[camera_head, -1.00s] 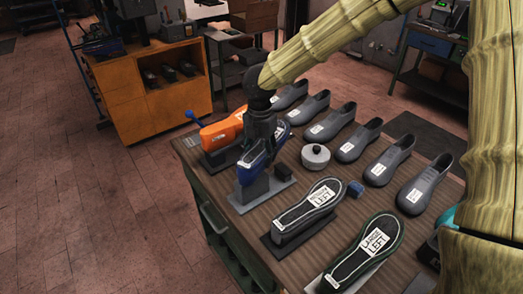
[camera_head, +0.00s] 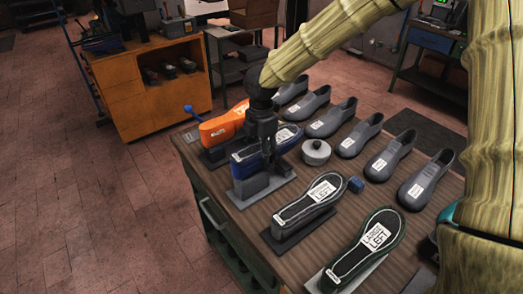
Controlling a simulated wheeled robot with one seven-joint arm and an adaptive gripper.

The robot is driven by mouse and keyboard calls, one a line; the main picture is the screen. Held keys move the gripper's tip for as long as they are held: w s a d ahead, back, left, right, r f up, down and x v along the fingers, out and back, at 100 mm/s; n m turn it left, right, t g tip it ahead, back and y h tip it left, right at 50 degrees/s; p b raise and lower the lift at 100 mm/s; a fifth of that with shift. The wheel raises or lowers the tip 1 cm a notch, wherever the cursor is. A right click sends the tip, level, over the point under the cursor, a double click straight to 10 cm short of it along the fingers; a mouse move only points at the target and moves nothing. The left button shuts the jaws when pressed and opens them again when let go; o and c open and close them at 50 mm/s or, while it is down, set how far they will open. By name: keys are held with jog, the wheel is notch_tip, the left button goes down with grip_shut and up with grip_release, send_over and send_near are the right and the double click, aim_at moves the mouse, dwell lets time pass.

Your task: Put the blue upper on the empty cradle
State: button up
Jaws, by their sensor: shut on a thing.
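The blue upper (camera_head: 246,165) has a white label on its sole, which faces up. My gripper (camera_head: 267,150) is shut on it from above, near its middle. The upper lies lengthwise over the grey cradle (camera_head: 253,188), roughly level. Whether it rests fully on the cradle or hangs just above it I cannot tell. The upper hides the cradle's top, and my gripper's fingers cover part of the upper.
An orange upper (camera_head: 217,128) stands on a cradle at the left. A grey upper (camera_head: 300,208) and a green-edged one (camera_head: 366,243) stand on cradles in front. Several grey shoes (camera_head: 390,158) line the back.

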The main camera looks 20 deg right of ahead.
aim_at(261, 170)
jog(key=shift+f+b, duration=1.7)
jog(key=shift+f, duration=1.7)
jog(key=shift+f, duration=0.5)
jog(key=o, duration=1.2)
notch_tip(261, 170, up, 12)
jog(key=shift+f, duration=0.1)
